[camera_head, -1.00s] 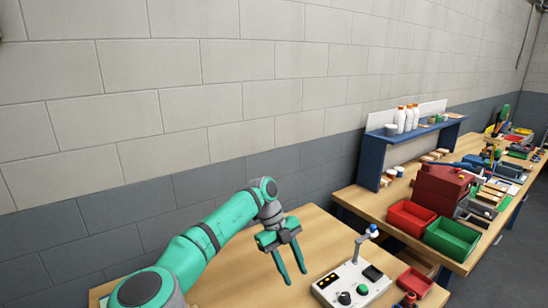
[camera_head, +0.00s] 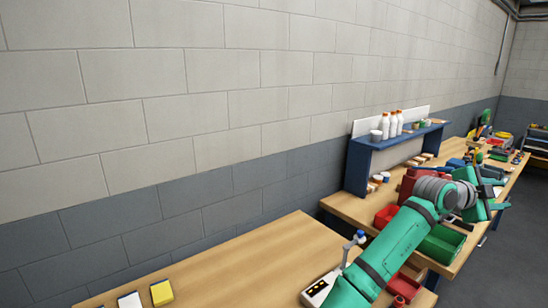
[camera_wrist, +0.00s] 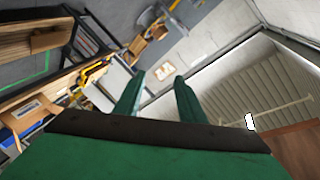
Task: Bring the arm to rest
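My green arm (camera_head: 395,250) reaches across the lower right of the head view, over the workbench. My gripper (camera_head: 486,190) is at its far end, raised in front of the back bench. In the wrist view my gripper (camera_wrist: 158,80) shows two green fingers standing apart with nothing between them. The fingers point out into the room, clear of any surface nearby.
The near wooden bench (camera_head: 240,265) is mostly bare, with a yellow block (camera_head: 162,292) and a control box (camera_head: 318,290) partly behind my arm. A blue shelf (camera_head: 357,165) with white bottles stands on the back bench. A green bin (camera_head: 440,243) lies behind my arm.

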